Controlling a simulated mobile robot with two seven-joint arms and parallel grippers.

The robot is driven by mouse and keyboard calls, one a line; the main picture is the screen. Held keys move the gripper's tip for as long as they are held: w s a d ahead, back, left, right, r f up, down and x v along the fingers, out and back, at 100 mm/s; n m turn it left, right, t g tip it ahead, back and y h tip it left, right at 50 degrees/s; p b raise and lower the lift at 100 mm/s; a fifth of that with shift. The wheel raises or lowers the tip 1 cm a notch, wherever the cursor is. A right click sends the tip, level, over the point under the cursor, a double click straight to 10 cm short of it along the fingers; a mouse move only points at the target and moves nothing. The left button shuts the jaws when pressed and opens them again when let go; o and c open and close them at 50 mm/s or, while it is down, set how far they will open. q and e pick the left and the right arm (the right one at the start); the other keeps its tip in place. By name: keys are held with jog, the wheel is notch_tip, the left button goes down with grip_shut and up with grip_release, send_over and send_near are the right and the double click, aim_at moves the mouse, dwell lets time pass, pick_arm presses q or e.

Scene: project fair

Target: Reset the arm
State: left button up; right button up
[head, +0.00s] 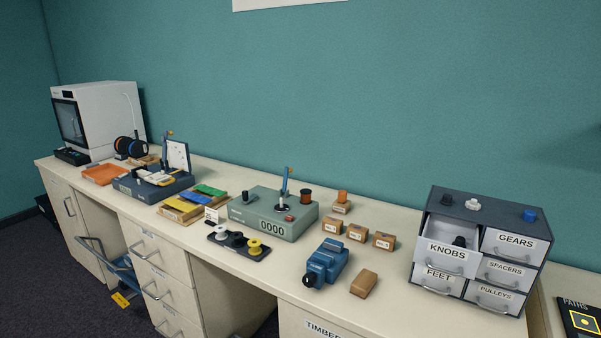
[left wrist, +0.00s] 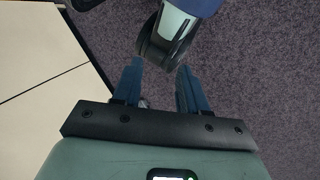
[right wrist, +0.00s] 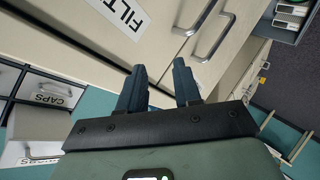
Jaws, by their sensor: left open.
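My left gripper (left wrist: 159,67) shows in the left wrist view with its two blue fingers apart and nothing between them. It hangs over dark carpet, and part of my own body is just beyond the fingertips. My right gripper (right wrist: 159,66) shows in the right wrist view with its fingers apart and empty, in front of cream drawer fronts with metal handles. Neither gripper shows in the head view. In the head view, a green-grey box reading 0000 (head: 272,229) stands mid-counter with a small blue upright arm (head: 284,184) on it.
The cream counter (head: 385,205) runs along the teal wall. It carries a white printer (head: 105,105), an orange tray (head: 103,174), a spool holder (head: 238,244), a blue device (head: 327,262), small boxes and a labelled drawer unit (head: 481,213). The KNOBS drawer (head: 448,254) is pulled out.

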jog(key=s+a+f+m+g+y+p, duration=0.1)
jog(key=s+a+f+m+g, duration=0.15)
jog(key=f, duration=0.35)
jog(key=s+a+f+m+g+p, duration=0.1)
jog(key=s+f+m+g+p, duration=0.1)
jog(key=s+f, duration=0.25)
pick_arm(q)
notch_tip(320, 180, up, 9)
jog(key=g+p, duration=0.1)
jog(key=p, duration=0.4)
jog(key=shift+s+d+r, duration=0.15)
jog(key=shift+s+d, duration=0.15)
pick_arm(e)
jog(key=s+a+f+m+g+y, duration=0.1)
jog(key=s+a+f+m+g, duration=0.2)
jog(key=s, duration=0.4)
jog(key=s+a+f+m+g+y, duration=0.1)
jog(key=s+a+f+m+g, duration=0.1)
jog(key=s, duration=0.4)
jog(key=s+a+f+m+g+y, duration=0.1)
jog(key=s+a+f+m+g, duration=0.2)
jog(key=s+f, duration=0.3)
jog(key=shift+s+a+f+m+g, duration=0.35)
jog(key=shift+s+a+m, duration=0.2)
jog(key=shift+s+a, duration=0.25)
